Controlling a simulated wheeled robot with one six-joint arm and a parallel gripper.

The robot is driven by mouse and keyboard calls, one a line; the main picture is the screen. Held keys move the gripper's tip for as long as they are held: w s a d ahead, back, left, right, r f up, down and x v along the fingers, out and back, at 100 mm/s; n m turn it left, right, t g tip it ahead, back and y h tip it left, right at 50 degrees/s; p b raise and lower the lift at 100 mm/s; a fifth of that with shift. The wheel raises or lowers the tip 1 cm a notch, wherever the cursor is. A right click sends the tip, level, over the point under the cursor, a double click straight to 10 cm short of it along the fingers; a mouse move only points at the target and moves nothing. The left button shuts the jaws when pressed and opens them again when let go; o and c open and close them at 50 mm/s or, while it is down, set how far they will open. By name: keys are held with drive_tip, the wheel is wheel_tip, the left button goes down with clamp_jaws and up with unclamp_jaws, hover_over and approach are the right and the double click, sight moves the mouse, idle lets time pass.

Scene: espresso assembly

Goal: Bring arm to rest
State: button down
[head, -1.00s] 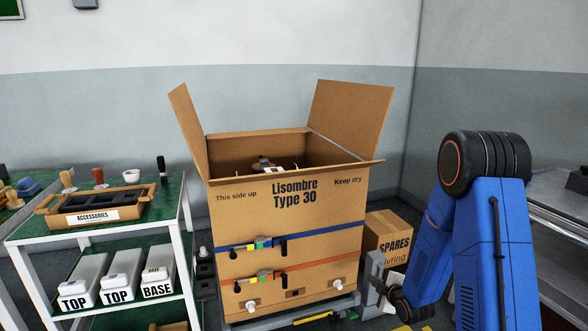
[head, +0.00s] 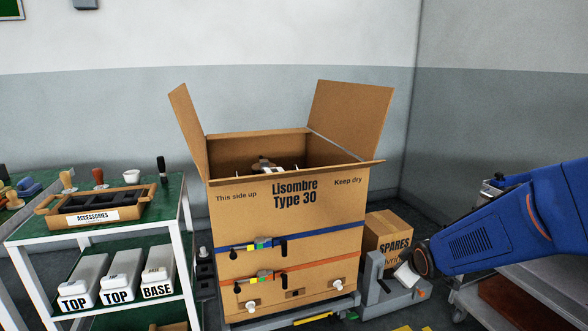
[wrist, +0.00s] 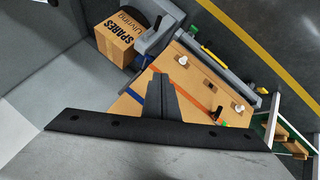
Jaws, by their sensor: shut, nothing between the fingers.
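My gripper (wrist: 160,78) shows in the wrist view as two dark fingers pressed together, with nothing between them. In that picture its fingertips lie in front of the large cardboard carton (wrist: 188,72), and I see no contact. In the head view my blue arm reaches in from the right edge, its upper link lying nearly level. The gripper itself cannot be made out there.
The open carton (head: 290,215), marked Lisombre Type 30, stands on a low grey trolley. A SPARES box (head: 388,232) and a grey stand (head: 398,297) are right of it. A shelf (head: 182,210) with an accessories tray (head: 97,213) is left. A metal cart (head: 540,285) stands at right.

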drive_tip(key=s+a+r+m+g, duration=0.1)
drive_tip(key=s+r+m, duration=0.1)
drive_tip(key=s, duration=0.8)
drive_tip(key=s+a+r+m+g, duration=0.1)
drive_tip(key=s+r+m, duration=0.2)
drive_tip(key=s, duration=0.7)
drive_tip(key=s+a+r+m+g, duration=0.1)
drive_tip(key=s+r+m+g, duration=0.1)
drive_tip(key=s, duration=0.9)
wheel_tip(320, 180, up, 2)
drive_tip(key=shift+r+m, duration=0.15)
drive_tip(key=shift+m, duration=0.45)
drive_tip(key=shift+s, duration=0.1)
